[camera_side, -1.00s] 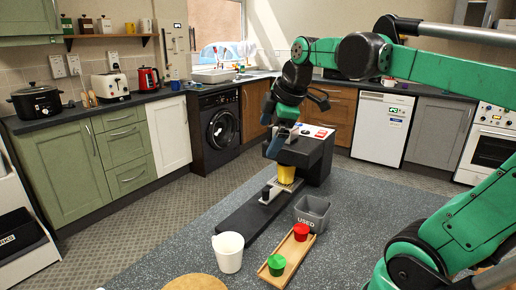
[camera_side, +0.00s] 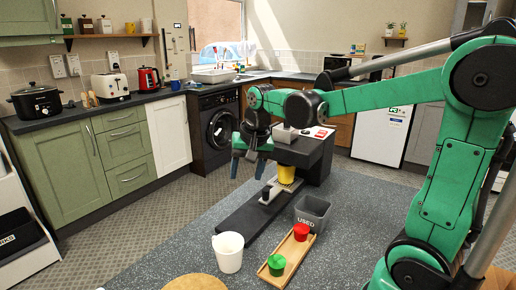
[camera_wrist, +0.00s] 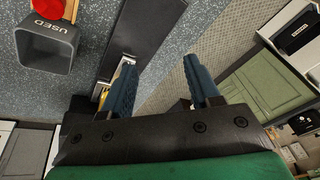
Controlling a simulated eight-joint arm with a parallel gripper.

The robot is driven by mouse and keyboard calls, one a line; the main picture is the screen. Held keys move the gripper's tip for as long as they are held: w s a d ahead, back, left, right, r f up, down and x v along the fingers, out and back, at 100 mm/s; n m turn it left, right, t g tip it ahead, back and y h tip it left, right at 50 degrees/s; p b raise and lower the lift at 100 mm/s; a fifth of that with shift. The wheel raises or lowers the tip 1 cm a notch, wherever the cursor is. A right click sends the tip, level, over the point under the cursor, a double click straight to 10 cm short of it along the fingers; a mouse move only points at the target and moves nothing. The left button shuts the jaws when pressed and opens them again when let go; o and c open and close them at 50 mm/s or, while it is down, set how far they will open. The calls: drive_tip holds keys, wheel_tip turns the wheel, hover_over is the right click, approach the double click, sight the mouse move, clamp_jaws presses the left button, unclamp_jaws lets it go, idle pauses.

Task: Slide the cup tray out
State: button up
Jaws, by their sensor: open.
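The cup tray (camera_side: 274,193) is a pale plate with a black upright knob (camera_side: 265,193) at its front. It sits at the machine end of a long black rail (camera_side: 238,221). A yellow cup (camera_side: 285,171) stands on its inner part, at the dark machine (camera_side: 311,160). My gripper (camera_side: 246,166) is open and empty, fingers pointing down, above and left of the tray, apart from it. In the wrist view my gripper (camera_wrist: 158,66) has its blue fingers spread. The rail (camera_wrist: 150,32) runs beyond them, and the left finger partly hides the tray.
A grey bin marked USED (camera_side: 312,212) stands right of the rail. A wooden tray (camera_side: 289,259) holds a red cup (camera_side: 301,232) and a green cup (camera_side: 276,264). A white bucket (camera_side: 229,252) stands at the front left. The speckled surface left of the rail is clear.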

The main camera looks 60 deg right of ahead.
sight(266, 189)
drive_tip(key=d+f+m+g, duration=0.1)
drive_tip(key=d+m, duration=0.1)
drive_tip(key=d, duration=0.1)
drive_tip(key=w+d+f+m+g, duration=0.1)
drive_tip(key=d+f+m, duration=0.1)
drive_tip(key=d+m, duration=0.1)
drive_tip(key=w+d+f+m+g+y, duration=0.1)
drive_tip(key=d+f+m, duration=0.1)
drive_tip(key=d, duration=0.2)
drive_tip(key=shift+w+d+f+m, duration=0.15)
drive_tip(key=shift+d+m, duration=0.2)
drive_tip(key=shift+m, duration=0.05)
drive_tip(key=shift+d+f+m, duration=0.25)
drive_tip(key=shift+d+m, duration=0.05)
drive_tip(key=shift+f, duration=3.4)
drive_tip(key=shift+f, duration=0.1)
drive_tip(key=c, duration=0.8)
drive_tip(key=shift+o, duration=0.2)
